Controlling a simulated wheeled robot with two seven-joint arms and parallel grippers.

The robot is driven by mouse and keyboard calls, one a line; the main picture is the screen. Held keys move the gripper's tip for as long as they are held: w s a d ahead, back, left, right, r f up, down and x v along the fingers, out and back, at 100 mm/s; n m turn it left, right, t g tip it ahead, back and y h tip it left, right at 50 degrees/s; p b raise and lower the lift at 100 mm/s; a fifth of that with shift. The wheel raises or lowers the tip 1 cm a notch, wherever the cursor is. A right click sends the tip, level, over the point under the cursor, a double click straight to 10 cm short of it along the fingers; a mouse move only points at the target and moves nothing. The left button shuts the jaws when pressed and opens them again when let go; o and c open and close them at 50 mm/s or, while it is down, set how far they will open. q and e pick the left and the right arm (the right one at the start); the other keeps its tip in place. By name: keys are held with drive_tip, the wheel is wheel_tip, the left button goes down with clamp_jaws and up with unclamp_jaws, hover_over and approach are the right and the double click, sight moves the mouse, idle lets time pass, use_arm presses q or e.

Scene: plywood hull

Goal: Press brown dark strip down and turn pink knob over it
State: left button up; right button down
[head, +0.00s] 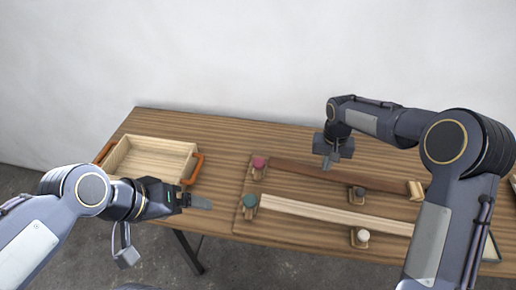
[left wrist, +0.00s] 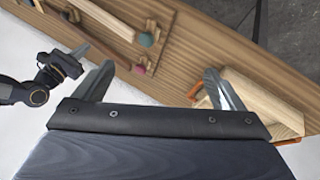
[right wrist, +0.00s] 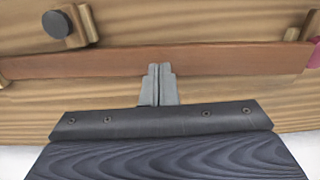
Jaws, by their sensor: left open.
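The brown dark strip (head: 345,177) runs across the board on the table, and it spans the right wrist view (right wrist: 220,60). The pink knob (head: 259,162) stands at the strip's left end in the head view. It shows in the left wrist view (left wrist: 139,70) and at the right edge of the right wrist view (right wrist: 315,52). My right gripper (head: 327,164) is over the strip's middle, fingers together and pointing down; its tips (right wrist: 159,67) overlap the strip's near edge. I cannot tell whether they touch it. My left gripper (head: 198,203) is open and empty, left of the board.
A pale strip (head: 330,213) lies in front, with a green knob (head: 250,201) at its left end and a white knob (head: 363,236) below. A black knob (head: 357,192) stands between the strips. A wooden tray (head: 150,147) with orange handles sits at the left.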

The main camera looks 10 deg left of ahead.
use_arm(q)
drive_tip(key=w+r+n+g, duration=0.2)
drive_tip(key=w+n, duration=0.1)
drive_tip(key=w, duration=0.5)
drive_tip(key=n+g+y, duration=0.3)
drive_tip(key=n+y, duration=0.1)
drive_tip(key=n, duration=0.6)
approach(258, 165)
wheel_tip(258, 165, down, 10)
drive_tip(key=shift+f, duration=0.2)
drive_tip(key=shift+c, duration=0.3)
drive_tip(key=c, duration=1)
